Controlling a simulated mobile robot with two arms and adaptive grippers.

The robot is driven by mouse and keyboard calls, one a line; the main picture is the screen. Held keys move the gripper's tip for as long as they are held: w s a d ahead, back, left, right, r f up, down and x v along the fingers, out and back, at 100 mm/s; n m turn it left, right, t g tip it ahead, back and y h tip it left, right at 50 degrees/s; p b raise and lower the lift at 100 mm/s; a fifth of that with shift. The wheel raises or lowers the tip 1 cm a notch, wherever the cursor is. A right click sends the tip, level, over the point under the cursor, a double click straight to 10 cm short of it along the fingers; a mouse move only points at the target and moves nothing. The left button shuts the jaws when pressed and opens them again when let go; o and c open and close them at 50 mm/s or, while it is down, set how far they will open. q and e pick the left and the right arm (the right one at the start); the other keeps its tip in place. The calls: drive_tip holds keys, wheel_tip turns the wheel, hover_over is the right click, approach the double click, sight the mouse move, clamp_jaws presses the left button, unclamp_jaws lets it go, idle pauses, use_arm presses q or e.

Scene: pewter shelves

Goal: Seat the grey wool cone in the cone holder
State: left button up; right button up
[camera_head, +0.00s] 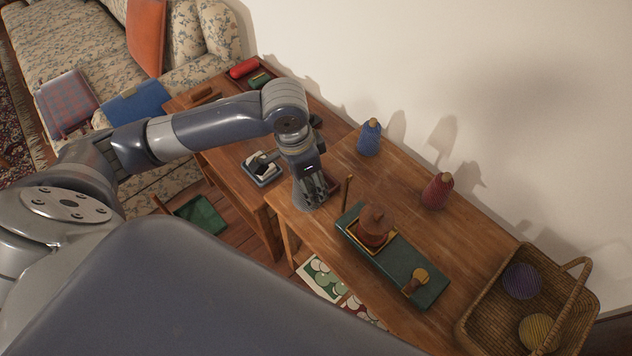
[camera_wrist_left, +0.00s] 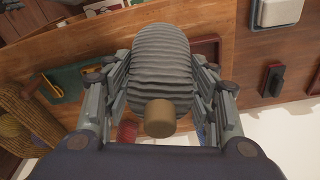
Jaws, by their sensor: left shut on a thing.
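The grey wool cone (camera_wrist_left: 162,65) is ridged yarn on a tan core, whose end points toward the left wrist camera. My left gripper (camera_head: 313,192) is shut on it, with a finger on each side in the left wrist view (camera_wrist_left: 160,88). In the head view the cone's lower part (camera_head: 306,199) shows below the fingers, over the left end of the long wooden table; I cannot tell whether it touches the wood. I cannot identify the cone holder for certain; a small dark-red tray (camera_head: 332,182) is partly hidden behind the gripper. My right gripper is not in view.
Blue (camera_head: 369,138) and red (camera_head: 437,191) cones stand along the wall. A wicker basket (camera_head: 478,305) holds yarn balls at right.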

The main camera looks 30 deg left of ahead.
use_arm(q)
drive_tip(key=s+a+f+m+p, duration=0.1)
drive_tip(key=s+a+f+m, duration=0.35)
drive_tip(key=f, duration=0.25)
drive_tip(key=shift+m+g+h, duration=0.3)
drive_tip(key=shift+m, duration=0.25)
drive_tip(key=shift+w+d+f, duration=0.3)
drive_tip(key=shift+w+f, duration=0.5)
drive_tip(key=shift+w, duration=1.7)
drive_tip(key=shift+w+d+f, duration=0.25)
drive_tip(key=shift+w+f, duration=0.6)
drive_tip(key=shift+w, duration=1.6)
drive_tip(key=shift+w+d+f, duration=0.3)
drive_tip(key=shift+w+f, duration=0.5)
drive_tip(key=shift+w, duration=1.7)
drive_tip(key=shift+f, duration=0.15)
drive_tip(key=o, duration=1.2)
drive_tip(key=shift+o, duration=0.2)
